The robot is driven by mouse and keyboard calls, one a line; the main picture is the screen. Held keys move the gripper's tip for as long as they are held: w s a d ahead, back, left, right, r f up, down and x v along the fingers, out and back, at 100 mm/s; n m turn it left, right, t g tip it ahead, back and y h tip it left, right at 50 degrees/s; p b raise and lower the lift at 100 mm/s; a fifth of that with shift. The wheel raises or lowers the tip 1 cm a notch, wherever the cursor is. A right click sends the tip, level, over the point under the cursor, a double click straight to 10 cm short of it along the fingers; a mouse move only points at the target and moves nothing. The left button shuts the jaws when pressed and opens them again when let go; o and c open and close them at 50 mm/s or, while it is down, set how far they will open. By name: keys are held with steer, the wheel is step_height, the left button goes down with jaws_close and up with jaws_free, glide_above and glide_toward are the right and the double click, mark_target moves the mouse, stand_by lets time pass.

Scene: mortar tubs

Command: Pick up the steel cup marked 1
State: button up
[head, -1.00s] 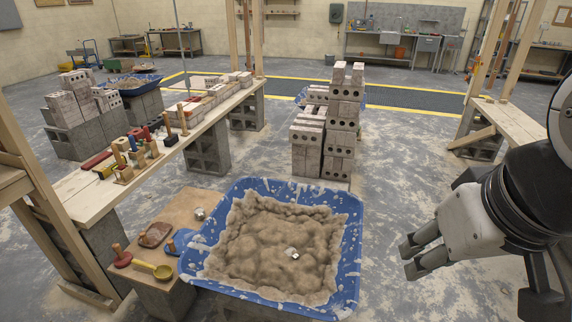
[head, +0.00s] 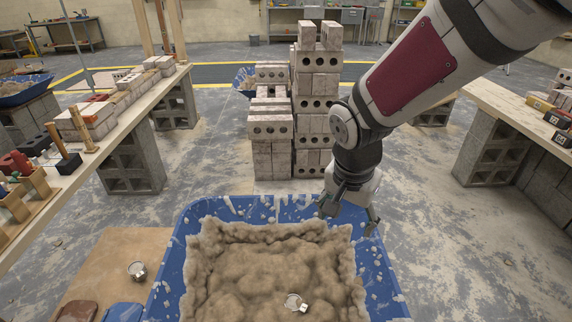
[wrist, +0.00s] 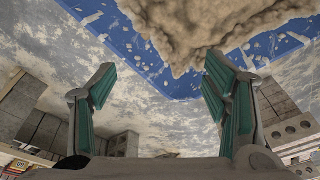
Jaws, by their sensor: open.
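Two small steel cups show in the head view. One cup (head: 294,302) rests on the mortar (head: 240,262) inside the blue tub (head: 172,262), near the bottom of the picture. The other cup (head: 137,270) stands on a wooden board left of the tub. I cannot read a mark on either. My gripper (head: 347,216) is open and empty above the tub's far right edge, beyond both cups. In the wrist view my gripper (wrist: 158,72) shows spread fingers, with mortar (wrist: 190,25) and the blue rim (wrist: 140,42) ahead; neither cup is visible there.
A stack of pale bricks (head: 270,130) stands behind the tub. A plank bench (head: 105,150) with tools and bricks runs along the left. Another bench (head: 505,108) on blocks is at the right. The speckled floor (head: 430,250) right of the tub is clear.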

steer(key=w+a+f+m+g+b, duration=0.1)
steer(key=w+a+f+b, duration=0.15)
steer(key=f, duration=0.65)
steer(key=w+a+f+m+b, duration=0.2)
steer(key=a+f+b, duration=0.15)
steer(key=f, duration=0.55)
steer(key=m+g+y+b, duration=0.1)
steer(key=m+b, duration=0.1)
steer(key=b, duration=0.2)
glide_above(293, 302)
step_height(293, 302, down, 13)
step_height(293, 302, down, 7)
steer(key=b, duration=0.2)
steer(key=shift+r+b, duration=0.1)
steer(key=shift+b, duration=0.2)
steer(key=shift+f+b, duration=1.25)
steer(key=shift+f, duration=2.05)
steer(key=c, duration=1.5)
steer(key=shift+r, duration=0.1)
